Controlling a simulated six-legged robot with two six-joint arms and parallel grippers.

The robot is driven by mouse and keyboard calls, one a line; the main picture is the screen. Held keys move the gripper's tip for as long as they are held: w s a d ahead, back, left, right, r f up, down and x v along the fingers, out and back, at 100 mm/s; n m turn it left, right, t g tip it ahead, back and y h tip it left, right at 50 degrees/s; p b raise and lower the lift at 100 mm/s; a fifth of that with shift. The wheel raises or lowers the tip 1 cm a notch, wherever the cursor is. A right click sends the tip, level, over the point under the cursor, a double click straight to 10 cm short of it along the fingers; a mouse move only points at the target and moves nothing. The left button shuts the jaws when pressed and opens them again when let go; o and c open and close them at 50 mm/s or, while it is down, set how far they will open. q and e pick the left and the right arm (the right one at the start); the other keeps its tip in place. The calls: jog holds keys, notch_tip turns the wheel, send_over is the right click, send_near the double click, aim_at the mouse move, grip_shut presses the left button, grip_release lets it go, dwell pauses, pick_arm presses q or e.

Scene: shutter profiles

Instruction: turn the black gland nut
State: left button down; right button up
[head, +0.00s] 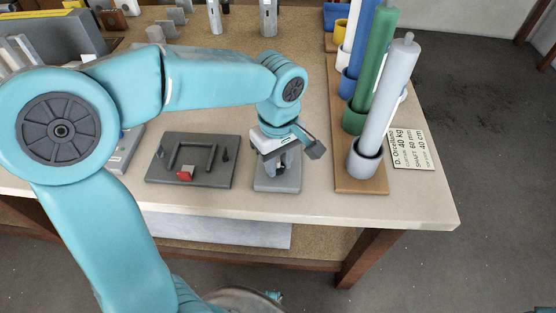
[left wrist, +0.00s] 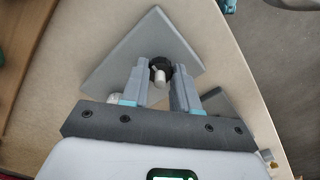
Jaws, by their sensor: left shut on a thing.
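The black gland nut (left wrist: 161,64) shows in the left wrist view as a dark round nut with a pale stem in its middle. It sits over a grey square plate (left wrist: 145,42), which is the grey base (head: 278,186) near the table's front edge in the head view. My left gripper (head: 283,167) points down over this base. In the left wrist view its two grey fingers (left wrist: 160,78) stand on either side of the nut and are shut on it. In the head view the nut is mostly hidden by the gripper. My right gripper is not in view.
A dark plate with a grey handle and a red piece (head: 184,173) lies left of the base. On the right, a wooden rack (head: 360,186) holds several upright coloured cylinders, with a printed card (head: 411,150) beside it. The table's front edge (head: 330,219) is close.

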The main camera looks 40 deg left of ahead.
pick_arm(q)
jog(key=shift+n, duration=0.4)
jog(key=c, duration=0.8)
grip_release()
jog(key=shift+c, duration=0.2)
jog(key=shift+r, duration=0.1)
notch_tip(320, 180, up, 16)
jog(key=p, duration=0.3)
